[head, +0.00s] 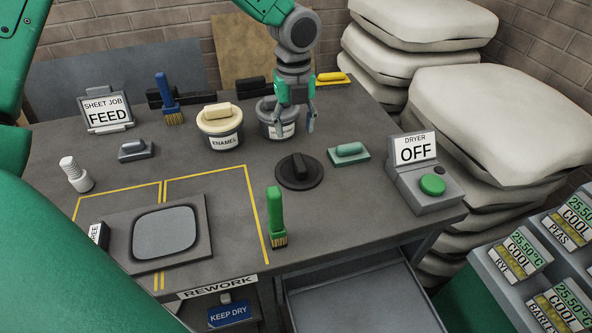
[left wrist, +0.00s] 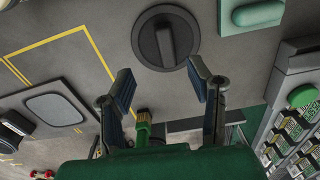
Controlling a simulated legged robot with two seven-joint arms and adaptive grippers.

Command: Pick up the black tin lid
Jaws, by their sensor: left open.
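The black tin lid (head: 299,171) is a round dark disc with a raised bar handle, lying flat on the grey bench near the middle. In the left wrist view the lid (left wrist: 165,38) lies beyond the fingertips, roughly centred between them, with its bar running up and down the picture. My left gripper (head: 292,124) is above the bench on the far side of the lid, pointing down, and partly hides a grey labelled tin (head: 268,113). In the left wrist view the left gripper (left wrist: 161,77) is open and empty, apart from the lid. My right gripper is not in view.
A cream-lidded enamel tin (head: 219,128) stands left of the grey one. A green-handled brush (head: 276,215) stands in front of the lid, and a green handled block (head: 348,153) lies right of it. The dryer box (head: 425,188) is at the right edge.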

